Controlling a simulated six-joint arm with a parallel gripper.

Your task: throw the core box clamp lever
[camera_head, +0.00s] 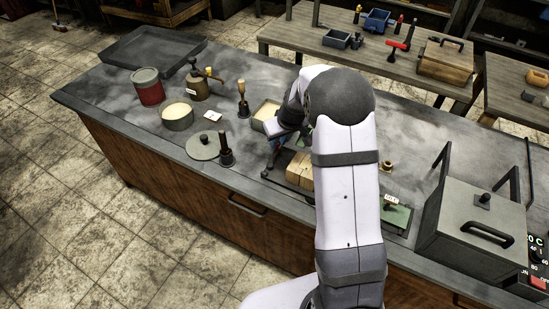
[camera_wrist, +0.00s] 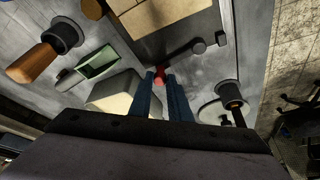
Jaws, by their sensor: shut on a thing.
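The core box (camera_head: 300,172) is a pale wooden block on the bench, partly hidden behind my arm; in the wrist view it shows at the top (camera_wrist: 165,18). The clamp lever (camera_wrist: 182,70) is a dark rod beside the box, with a red knob on one end and a dark round part at the other. My gripper (camera_wrist: 163,76) is shut on the lever's red knob, between its two blue fingers. In the head view my gripper (camera_head: 277,143) is small and partly hidden at the box's far left side, and the knob cannot be made out.
A round grey lid (camera_head: 203,146) and a dark rammer (camera_head: 226,152) stand left of my gripper. A sand-filled box (camera_head: 265,112) is just behind it. A green scoop (camera_wrist: 100,62) lies near the fingers. A grey lidded box (camera_head: 470,225) stands at the right.

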